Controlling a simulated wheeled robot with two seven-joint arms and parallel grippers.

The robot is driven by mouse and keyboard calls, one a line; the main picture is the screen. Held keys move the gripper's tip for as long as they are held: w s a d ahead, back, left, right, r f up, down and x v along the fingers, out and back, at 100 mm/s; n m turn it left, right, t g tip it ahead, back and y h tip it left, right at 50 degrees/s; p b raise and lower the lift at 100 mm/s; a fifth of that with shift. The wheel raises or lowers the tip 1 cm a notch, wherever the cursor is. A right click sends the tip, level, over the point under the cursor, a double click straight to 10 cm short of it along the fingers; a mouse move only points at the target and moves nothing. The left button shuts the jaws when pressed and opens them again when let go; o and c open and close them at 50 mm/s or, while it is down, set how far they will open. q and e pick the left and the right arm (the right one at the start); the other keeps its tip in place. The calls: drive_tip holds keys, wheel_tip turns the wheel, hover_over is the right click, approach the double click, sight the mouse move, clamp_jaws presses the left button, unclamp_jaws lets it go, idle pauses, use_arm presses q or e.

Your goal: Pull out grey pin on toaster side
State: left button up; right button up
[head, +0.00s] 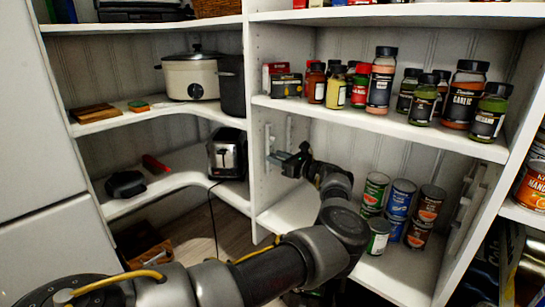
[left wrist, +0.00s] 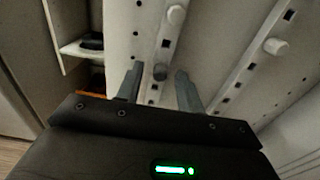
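The black-and-silver toaster (head: 228,153) stands on the left corner shelf, just left of the white divider panel (head: 258,130). My left gripper (head: 281,159) reaches into the right-hand bay and points left at the divider's inner face. In the left wrist view my left gripper (left wrist: 158,82) is open. A small dark grey pin (left wrist: 160,71) shows between its two fingertips, set in a white strip with holes (left wrist: 167,45). The fingers stand on either side of the pin; I cannot tell whether they touch it. My right gripper is not in view.
Several cans (head: 399,197) stand on the lower shelf right of my left arm. Spice jars (head: 381,80) stand on the shelf above it. Lighter pegs (left wrist: 275,46) show on another strip in the left wrist view. A dark cord (head: 212,215) hangs below the toaster.

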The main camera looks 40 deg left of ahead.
use_arm(q)
drive_tip(key=shift+b, duration=0.45)
idle(0.3)
clamp_jaws()
drive_tip(key=shift+d+f, duration=0.1)
drive_tip(key=shift+d, duration=0.05)
idle(0.4)
drive_tip(key=shift+d+b, duration=0.95)
drive_tip(key=shift+d, duration=1.9)
